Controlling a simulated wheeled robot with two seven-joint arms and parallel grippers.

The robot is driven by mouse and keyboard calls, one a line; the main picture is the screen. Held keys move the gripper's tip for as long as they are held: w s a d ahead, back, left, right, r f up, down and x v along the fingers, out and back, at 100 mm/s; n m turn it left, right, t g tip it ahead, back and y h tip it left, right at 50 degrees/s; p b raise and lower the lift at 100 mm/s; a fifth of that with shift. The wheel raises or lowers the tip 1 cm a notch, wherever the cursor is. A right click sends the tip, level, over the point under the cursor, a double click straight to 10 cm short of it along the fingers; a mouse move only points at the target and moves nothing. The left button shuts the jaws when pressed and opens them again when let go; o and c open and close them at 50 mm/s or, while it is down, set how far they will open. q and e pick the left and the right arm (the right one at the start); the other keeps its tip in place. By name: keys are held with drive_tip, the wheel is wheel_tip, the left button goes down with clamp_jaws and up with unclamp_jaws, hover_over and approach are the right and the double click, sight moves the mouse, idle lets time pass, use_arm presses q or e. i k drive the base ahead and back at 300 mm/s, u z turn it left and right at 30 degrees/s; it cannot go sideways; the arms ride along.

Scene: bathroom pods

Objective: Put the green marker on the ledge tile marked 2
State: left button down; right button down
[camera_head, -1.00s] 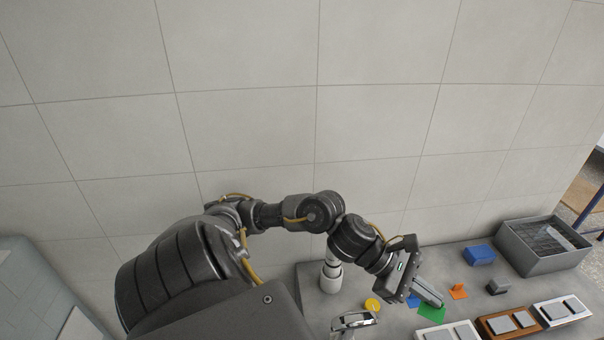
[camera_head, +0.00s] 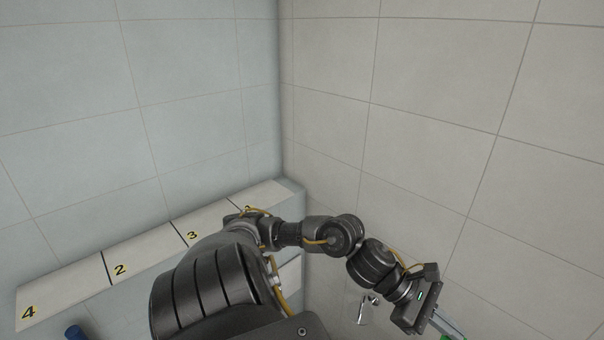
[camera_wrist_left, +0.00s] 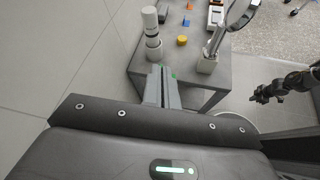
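The ledge (camera_head: 65,280) runs along the left wall in the head view, with numbered pale tiles. The tile marked 2 (camera_head: 147,252) lies between the tiles marked 4 and 3 and looks bare. My left gripper (camera_head: 447,328) is at the lower right of the head view, far from the ledge. In the left wrist view its fingers (camera_wrist_left: 164,75) are close together, with green of the marker (camera_wrist_left: 173,75) at their tips. The marker is mostly hidden by the fingers. Dark arm parts (camera_wrist_left: 280,88) show at the right of the wrist view; my right gripper's state is unclear.
The grey counter (camera_wrist_left: 203,100) lies below the left gripper in the wrist view, with a white cylinder (camera_wrist_left: 151,30), yellow piece (camera_wrist_left: 182,40), blue piece (camera_wrist_left: 187,21) and tap (camera_wrist_left: 208,62). A blue object (camera_head: 74,332) is below the ledge. My forearm covers the ledge's right part.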

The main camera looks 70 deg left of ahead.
sight(154, 250)
drive_tip(key=u, duration=0.65)
drive_tip(key=k, duration=0.85)
drive_tip(key=u, duration=1.4)
drive_tip(key=i, duration=0.5)
